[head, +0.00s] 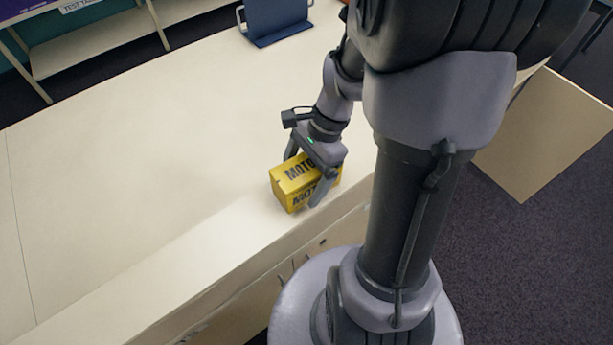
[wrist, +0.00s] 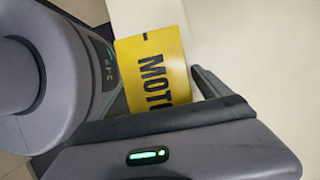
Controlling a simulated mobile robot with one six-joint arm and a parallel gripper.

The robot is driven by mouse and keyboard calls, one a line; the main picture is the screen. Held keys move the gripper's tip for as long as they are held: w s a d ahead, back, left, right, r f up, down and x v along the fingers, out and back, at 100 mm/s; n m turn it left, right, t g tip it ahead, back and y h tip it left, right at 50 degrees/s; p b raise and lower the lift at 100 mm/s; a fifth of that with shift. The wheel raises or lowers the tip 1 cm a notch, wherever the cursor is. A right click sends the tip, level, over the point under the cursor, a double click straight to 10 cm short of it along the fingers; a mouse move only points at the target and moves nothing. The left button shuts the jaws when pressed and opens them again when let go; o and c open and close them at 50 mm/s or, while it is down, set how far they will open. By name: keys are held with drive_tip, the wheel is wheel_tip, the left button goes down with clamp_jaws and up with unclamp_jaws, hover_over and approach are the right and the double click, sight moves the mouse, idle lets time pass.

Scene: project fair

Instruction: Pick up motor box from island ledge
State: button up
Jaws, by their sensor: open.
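The motor box (head: 290,185) is a yellow box with black "MOTO" lettering. It stands on the cream ledge (head: 230,232) along the front of the island. My gripper (head: 306,180) is lowered over the box from above, with one finger on its near side and the other at its far side. The jaws are open, and I cannot tell whether either finger touches the box. In the wrist view the box's yellow top (wrist: 158,68) shows beyond the gripper body, with one fingertip to its right. Part of the box is hidden behind the gripper.
A blue stand (head: 277,20) is at the back of the island top. The island top (head: 130,140) left of the box is clear. Cabinet fronts are below the ledge. A tan panel (head: 545,132) is at the right above dark carpet.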

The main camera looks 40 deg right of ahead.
drive_tip(key=shift+f, duration=0.2)
idle(0.3)
clamp_jaws()
idle(0.4)
